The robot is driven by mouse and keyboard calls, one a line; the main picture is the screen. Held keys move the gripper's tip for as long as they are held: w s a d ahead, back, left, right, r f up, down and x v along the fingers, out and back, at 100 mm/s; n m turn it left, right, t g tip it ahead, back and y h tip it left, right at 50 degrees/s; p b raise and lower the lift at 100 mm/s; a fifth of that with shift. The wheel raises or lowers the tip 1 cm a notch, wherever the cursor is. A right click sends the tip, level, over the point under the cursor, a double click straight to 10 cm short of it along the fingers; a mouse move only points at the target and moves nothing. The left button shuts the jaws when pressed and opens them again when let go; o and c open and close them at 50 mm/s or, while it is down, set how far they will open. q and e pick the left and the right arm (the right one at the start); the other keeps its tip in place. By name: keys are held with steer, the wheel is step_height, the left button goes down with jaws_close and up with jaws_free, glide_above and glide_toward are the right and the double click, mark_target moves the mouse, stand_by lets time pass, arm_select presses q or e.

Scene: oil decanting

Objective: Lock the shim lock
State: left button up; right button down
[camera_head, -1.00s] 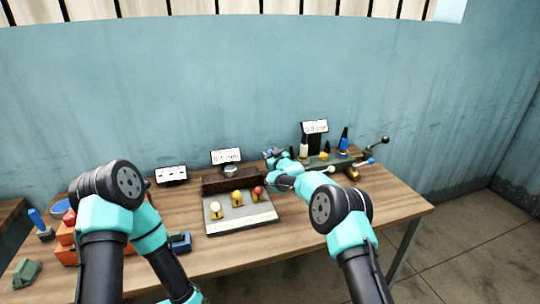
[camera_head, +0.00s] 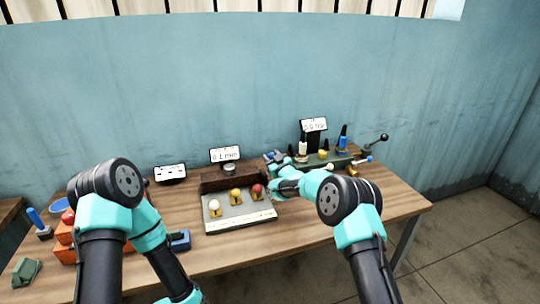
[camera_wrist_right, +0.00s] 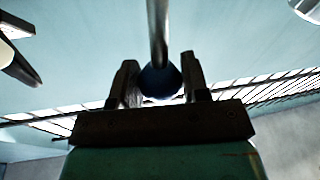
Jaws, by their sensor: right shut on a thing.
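In the right wrist view, a blue ball knob (camera_wrist_right: 160,82) on a metal rod (camera_wrist_right: 157,30) sits between the two dark fingers of my right gripper (camera_wrist_right: 160,88). The gripper is shut on the knob. In the head view my right gripper (camera_head: 278,168) is beside the right end of the dark block (camera_head: 232,180) at the back of the table. The knob and the lock itself are hard to make out there behind my wrist. My left arm is at the left of the head view, and its gripper is out of view.
A grey plate (camera_head: 240,212) with white, yellow and red balls stands in front of the dark block. A small sign (camera_head: 224,155) stands behind it. Bottles (camera_head: 303,145) and a lever (camera_head: 376,143) stand at the back right. The front right tabletop (camera_head: 280,247) is clear.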

steer(key=shift+s+d+f, duration=0.3)
steer(key=shift+s+f, duration=0.2)
steer(key=shift+s, duration=0.3)
steer(key=shift+s+d+f, duration=0.25)
steer(key=shift+s+f, duration=0.25)
steer(key=shift+s, duration=0.25)
steer(key=c, duration=0.6)
jaws_free()
steer(key=shift+c, duration=0.2)
steer(key=shift+r, duration=0.1)
steer(key=shift+s+d, duration=0.1)
steer(key=v, duration=0.7)
steer(key=shift+s, duration=0.1)
